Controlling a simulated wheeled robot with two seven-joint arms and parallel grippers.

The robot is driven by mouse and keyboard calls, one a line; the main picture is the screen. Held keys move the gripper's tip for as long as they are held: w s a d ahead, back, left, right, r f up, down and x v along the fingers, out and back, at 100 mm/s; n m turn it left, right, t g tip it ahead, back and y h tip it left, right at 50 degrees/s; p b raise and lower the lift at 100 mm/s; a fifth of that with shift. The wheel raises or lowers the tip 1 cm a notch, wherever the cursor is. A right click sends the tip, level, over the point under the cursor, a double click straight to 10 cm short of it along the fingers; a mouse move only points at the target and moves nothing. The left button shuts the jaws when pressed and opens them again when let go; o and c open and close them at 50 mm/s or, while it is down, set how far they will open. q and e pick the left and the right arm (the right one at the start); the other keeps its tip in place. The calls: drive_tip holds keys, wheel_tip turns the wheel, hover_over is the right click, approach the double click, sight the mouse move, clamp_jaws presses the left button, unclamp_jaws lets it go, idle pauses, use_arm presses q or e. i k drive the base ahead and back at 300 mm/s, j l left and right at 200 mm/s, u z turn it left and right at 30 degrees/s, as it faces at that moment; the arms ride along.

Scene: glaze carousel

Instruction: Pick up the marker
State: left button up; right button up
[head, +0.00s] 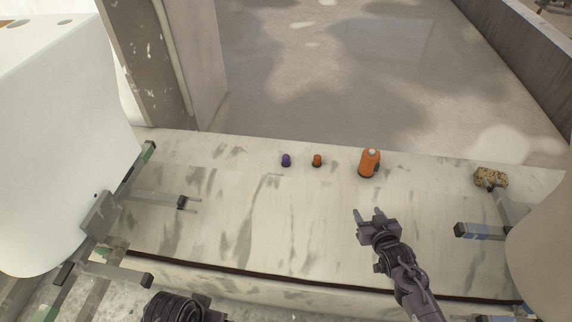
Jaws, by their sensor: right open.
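No pen-shaped marker can be made out, and I cannot tell which item is the marker. A small purple capped item (286,160) stands on the pale streaked slab (235,225), toward its far edge. A small orange-brown capped item (317,160) stands just right of it. A larger orange container (369,164) with a whitish top and a dark patch stands further right. My right gripper (370,214) is open and empty, on the near side of the orange container and apart from it. A dark part of my left arm shows at the bottom edge; its fingers are out of view.
A speckled yellowish block (490,177) lies at the right end of the slab. Metal brackets (165,200) stick out at the left, and more brackets (480,230) at the right. Large white rounded bodies flank both sides. The slab's middle is clear.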

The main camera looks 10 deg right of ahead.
sight(285, 163)
drive_tip(key=i+j, duration=0.45)
drive_tip(key=j, duration=0.25)
drive_tip(key=i+j, duration=0.25)
drive_tip(key=j, duration=0.1)
